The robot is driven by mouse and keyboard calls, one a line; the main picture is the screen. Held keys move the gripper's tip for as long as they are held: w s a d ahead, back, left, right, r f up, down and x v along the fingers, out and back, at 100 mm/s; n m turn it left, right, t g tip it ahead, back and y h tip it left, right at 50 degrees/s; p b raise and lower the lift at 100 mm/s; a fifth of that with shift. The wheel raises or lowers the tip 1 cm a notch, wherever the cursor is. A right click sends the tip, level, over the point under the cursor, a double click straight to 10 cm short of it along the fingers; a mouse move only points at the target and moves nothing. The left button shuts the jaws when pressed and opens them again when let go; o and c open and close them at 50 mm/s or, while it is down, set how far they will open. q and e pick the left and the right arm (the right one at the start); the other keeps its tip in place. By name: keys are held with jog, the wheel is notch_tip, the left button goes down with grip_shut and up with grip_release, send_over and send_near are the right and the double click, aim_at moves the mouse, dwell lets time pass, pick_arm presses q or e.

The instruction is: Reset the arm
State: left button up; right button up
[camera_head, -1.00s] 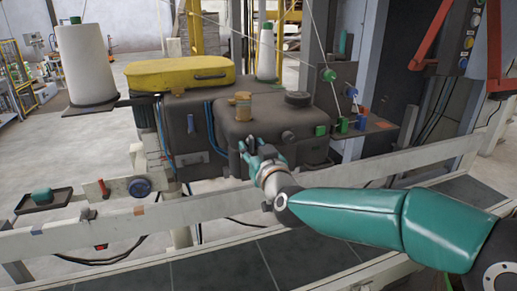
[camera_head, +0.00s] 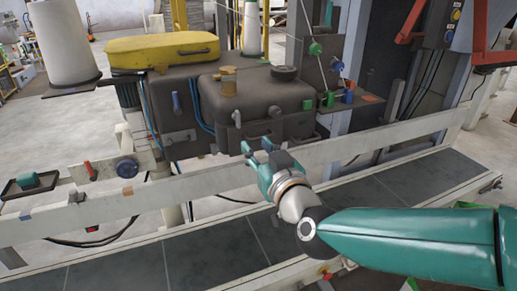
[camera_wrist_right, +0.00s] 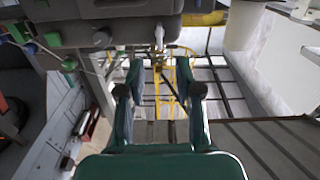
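My right arm comes in from the right edge of the head view, with a teal shell. My right gripper (camera_head: 257,147) is in front of the dark machine housing (camera_head: 265,105), near the pale rail (camera_head: 100,215). In the right wrist view the two teal fingers of the right gripper (camera_wrist_right: 160,80) stand apart with nothing between them, so it is open and empty. My left gripper is not in either view.
A yellow cover (camera_head: 162,50) lies on the machine. A large white thread cone (camera_head: 62,42) stands at the left. A red frame (camera_head: 480,45) hangs at the upper right. A dark conveyor belt (camera_head: 205,250) runs below the rail.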

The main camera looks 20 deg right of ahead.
jog(key=shift+d, duration=0.1)
dwell(0.3)
notch_tip(320, 180, down, 31)
jog(key=s+d+g+p, duration=0.1)
jog(key=g+p, duration=0.3)
jog(key=g, duration=0.4)
jog(key=s+a+f+m+g+y, duration=0.1)
jog(key=s+a+f+g, duration=0.1)
jog(key=s+f, duration=0.3)
jog(key=s+a+f+m+g+y, duration=0.1)
jog(key=s+f+g, duration=0.3)
jog(key=s, duration=0.6)
jog(key=s+a+f+g+y+p, duration=0.1)
jog(key=s+a+f+g, duration=0.2)
jog(key=s+f, duration=0.4)
jog(key=shift+s+a+f+m, duration=0.15)
jog(key=shift+a+f+m, duration=0.15)
jog(key=shift+a+m, duration=0.15)
